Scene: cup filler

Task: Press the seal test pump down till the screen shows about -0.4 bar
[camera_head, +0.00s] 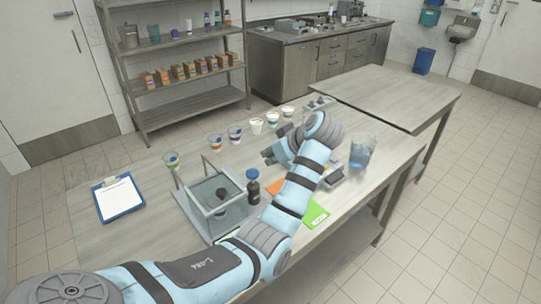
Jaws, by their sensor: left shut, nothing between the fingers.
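A clear-walled chamber (207,190) on a grey base stands at the front left of the table, with a small dark-topped thing inside. A dark upright cylinder with a blue top (253,187) stands at its right side; it looks like the seal test pump. No pressure reading can be made out. My left arm comes in from the lower left and reaches over the table. My left gripper (268,155) is shut and empty, beyond the pump and apart from it, pointing left. My right gripper is not in view.
Several cups stand in a row behind, including a white one (257,126). A clear container with blue contents (361,151) and a grey device (335,177) are right of my arm. A green card (316,215) lies in front. A clipboard (118,198) lies at left.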

